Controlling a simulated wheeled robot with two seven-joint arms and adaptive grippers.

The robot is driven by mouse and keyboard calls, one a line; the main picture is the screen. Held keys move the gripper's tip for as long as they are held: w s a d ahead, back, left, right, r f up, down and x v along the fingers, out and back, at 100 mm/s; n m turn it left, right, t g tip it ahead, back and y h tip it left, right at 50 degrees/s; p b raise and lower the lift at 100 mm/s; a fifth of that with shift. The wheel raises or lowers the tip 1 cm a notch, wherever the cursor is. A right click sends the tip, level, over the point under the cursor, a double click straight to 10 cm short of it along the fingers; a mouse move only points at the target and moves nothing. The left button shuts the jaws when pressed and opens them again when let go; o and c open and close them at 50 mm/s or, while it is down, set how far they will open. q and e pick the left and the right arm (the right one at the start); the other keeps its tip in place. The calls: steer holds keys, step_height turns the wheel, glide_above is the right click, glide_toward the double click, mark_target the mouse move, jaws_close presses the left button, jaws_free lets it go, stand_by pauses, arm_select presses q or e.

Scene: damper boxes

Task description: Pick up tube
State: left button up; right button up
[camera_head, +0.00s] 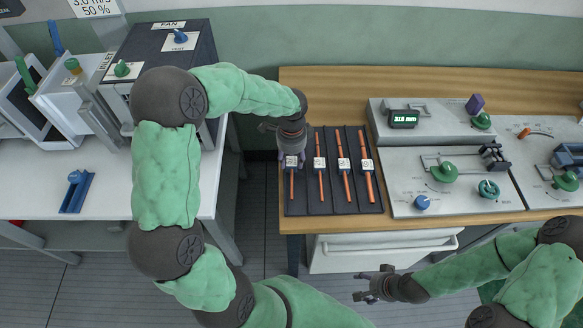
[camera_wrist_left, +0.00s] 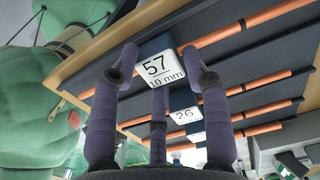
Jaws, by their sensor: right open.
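Several orange tubes with white-labelled blocks lie side by side in a dark rack (camera_head: 331,207) on the wooden bench. My right gripper (camera_head: 362,284) is open and empty, low in front of the bench drawer.
A white table (camera_head: 120,180) with a blue stand (camera_head: 77,190) and a dark fan box (camera_head: 190,50) is on the left, across a gap. A white drawer (camera_head: 380,248) lies below the bench top.

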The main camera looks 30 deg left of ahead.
arm_select(q)
steer(key=shift+o, duration=0.6)
steer(key=shift+r, duration=0.1)
